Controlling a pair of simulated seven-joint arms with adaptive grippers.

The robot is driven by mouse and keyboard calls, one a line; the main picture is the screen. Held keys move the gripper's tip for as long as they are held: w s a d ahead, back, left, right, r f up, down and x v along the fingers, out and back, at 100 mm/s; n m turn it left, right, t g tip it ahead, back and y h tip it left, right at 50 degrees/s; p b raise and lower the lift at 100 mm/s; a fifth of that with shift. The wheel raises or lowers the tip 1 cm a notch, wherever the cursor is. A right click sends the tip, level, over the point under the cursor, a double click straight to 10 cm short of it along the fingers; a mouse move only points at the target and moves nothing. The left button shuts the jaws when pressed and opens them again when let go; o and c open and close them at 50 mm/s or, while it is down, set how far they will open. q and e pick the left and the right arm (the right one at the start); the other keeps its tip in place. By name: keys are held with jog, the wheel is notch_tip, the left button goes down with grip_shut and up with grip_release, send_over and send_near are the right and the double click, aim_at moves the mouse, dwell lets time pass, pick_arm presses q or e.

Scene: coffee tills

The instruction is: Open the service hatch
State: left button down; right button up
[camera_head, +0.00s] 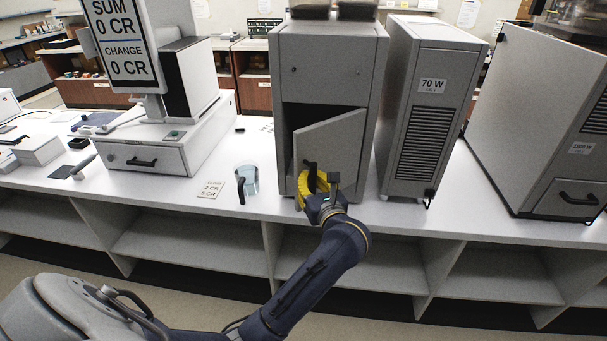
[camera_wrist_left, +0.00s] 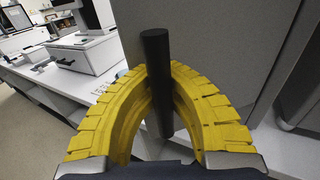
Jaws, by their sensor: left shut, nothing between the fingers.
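The service hatch (camera_head: 335,143) is a grey door low on the front of a tall grey machine (camera_head: 330,62). It stands ajar, its left edge swung out, with a dark gap above and to its left. Its black upright handle (camera_head: 309,175) is near the left edge. My left gripper (camera_head: 313,180), with yellow ribbed fingers, is at the handle. In the left wrist view the fingers (camera_wrist_left: 155,72) are shut in an arch, and the handle (camera_wrist_left: 158,80) passes across their tips. Whether they touch it is unclear. My right gripper is not in view.
A clear cup (camera_head: 248,180) and a small price card (camera_head: 210,189) stand left of the machine. A till (camera_head: 160,150) with a display is farther left. A vented grey unit (camera_head: 425,110) stands close on the right. The white counter's front edge lies below the hatch.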

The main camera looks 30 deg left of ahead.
pick_arm(q)
jog(key=shift+s+d, duration=0.3)
jog(key=shift+d, duration=0.4)
jog(key=shift+d+f, duration=0.1)
jog(key=shift+s+d, duration=0.1)
jog(key=shift+d, duration=2.6)
jog(key=shift+w+d, duration=0.15)
jog(key=shift+d, duration=0.8)
jog(key=shift+w+d, duration=0.2)
jog(key=shift+d, duration=0.75)
jog(key=shift+w+d, duration=0.15)
jog(key=shift+d, duration=0.8)
